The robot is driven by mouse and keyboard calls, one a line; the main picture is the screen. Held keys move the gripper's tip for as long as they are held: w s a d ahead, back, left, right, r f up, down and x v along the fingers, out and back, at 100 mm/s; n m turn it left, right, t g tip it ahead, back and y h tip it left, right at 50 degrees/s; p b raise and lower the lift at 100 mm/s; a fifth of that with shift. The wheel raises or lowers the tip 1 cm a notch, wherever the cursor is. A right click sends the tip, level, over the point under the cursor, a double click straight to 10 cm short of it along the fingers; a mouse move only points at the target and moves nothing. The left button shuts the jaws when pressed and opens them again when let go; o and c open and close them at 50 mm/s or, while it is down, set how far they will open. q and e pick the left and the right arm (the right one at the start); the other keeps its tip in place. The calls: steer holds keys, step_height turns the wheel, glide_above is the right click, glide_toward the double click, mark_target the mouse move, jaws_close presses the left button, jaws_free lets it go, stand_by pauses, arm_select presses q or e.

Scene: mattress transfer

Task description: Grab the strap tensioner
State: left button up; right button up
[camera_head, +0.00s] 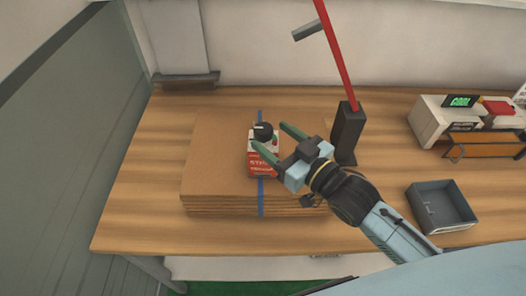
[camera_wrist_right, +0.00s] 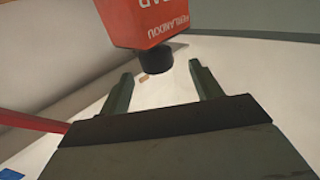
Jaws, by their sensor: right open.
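The strap tensioner (camera_head: 264,164) is a small red and white box with a black knob (camera_head: 263,131) on top. It stands upright on a stack of flat cardboard (camera_head: 215,160), over a blue strap (camera_head: 261,205). My right gripper (camera_head: 270,138) is open at the tensioner's upper right, with its green fingers pointing toward the knob. One fingertip overlaps the box in the head view. In the right wrist view the tensioner (camera_wrist_right: 150,20) shows at the top, its knob ahead of the gap between the fingers (camera_wrist_right: 163,85); contact cannot be told. My left gripper is not in view.
A black holder (camera_head: 347,130) with a red upright pole (camera_head: 337,55) stands right of the stack. A grey open tray (camera_head: 441,207) sits at the table's right, with a white machine (camera_head: 432,118) behind. Bare wooden table (camera_head: 140,190) lies left of the stack.

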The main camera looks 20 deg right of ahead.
mark_target(258, 124)
steer(key=shift+x, duration=0.85)
steer(key=x, duration=0.3)
steer(key=shift+w, duration=0.35)
steer(key=shift+w+a, duration=0.25)
steer(key=shift+w, duration=0.15)
steer(key=shift+c, duration=0.6)
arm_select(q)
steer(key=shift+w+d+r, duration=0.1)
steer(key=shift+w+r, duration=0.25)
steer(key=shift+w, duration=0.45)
arm_select(e)
jaws_close()
steer(key=shift+r, duration=0.1)
